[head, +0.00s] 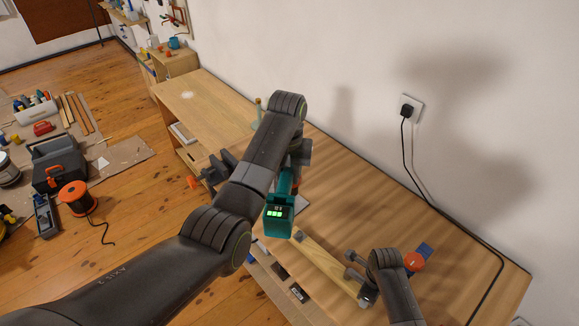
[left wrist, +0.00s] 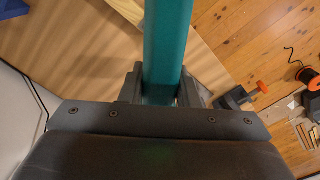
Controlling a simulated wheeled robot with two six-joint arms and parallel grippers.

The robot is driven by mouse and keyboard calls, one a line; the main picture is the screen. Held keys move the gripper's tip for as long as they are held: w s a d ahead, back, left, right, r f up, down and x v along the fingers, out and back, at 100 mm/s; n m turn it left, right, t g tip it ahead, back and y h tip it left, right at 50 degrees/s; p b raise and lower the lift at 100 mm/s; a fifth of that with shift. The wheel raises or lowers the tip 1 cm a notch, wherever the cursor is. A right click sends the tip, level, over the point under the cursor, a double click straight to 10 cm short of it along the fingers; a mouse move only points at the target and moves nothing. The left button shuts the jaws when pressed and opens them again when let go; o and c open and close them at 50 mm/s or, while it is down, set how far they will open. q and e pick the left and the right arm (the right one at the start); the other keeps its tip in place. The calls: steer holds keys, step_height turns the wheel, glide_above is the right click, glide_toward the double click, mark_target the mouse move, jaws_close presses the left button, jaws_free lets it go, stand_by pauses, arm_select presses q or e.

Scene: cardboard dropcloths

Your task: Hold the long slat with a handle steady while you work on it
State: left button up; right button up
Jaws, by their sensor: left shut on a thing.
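The long slat (head: 328,263) is a pale wooden strip lying on the workbench. Its near end is beside my right gripper (head: 358,278), and its far end is by the teal tool. I cannot make out a handle on the slat. My right gripper is at the slat's near end; the frames do not show clearly whether its fingers close on it. My left gripper (left wrist: 158,88) is shut on a teal power tool (head: 279,212), whose battery shows lit green bars. The tool's body also fills the middle of the left wrist view (left wrist: 168,40). My left arm hides the tool's far part.
A vise (head: 216,172) with an orange handle sits at the bench's left edge. An orange-topped object (head: 413,262) and a blue piece (head: 426,248) lie near my right arm. A black cable runs from a wall plug (head: 407,111). The bench's far part (head: 210,105) is mostly clear.

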arm_select(q)
steer(key=m, duration=0.1)
steer(key=f+m, duration=0.1)
steer(key=m, duration=0.1)
steer(key=s+m, duration=0.1)
steer(key=m, duration=0.1)
steer(key=shift+a+f, duration=0.15)
steer(key=shift+a, duration=0.15)
steer(key=m, duration=0.1)
steer(key=f+m, duration=0.1)
steer(key=m, duration=0.1)
steer(key=s+m, duration=0.1)
steer(key=shift+a+f+m, duration=0.15)
steer(key=shift+a+m, duration=0.15)
step_height(320, 180, down, 6)
steer(key=shift+f, duration=0.2)
stand_by(0.5)
steer(key=shift+s+a+f, duration=0.25)
steer(key=shift+s+a, duration=0.05)
steer(key=shift+s, duration=0.05)
stand_by(1.4)
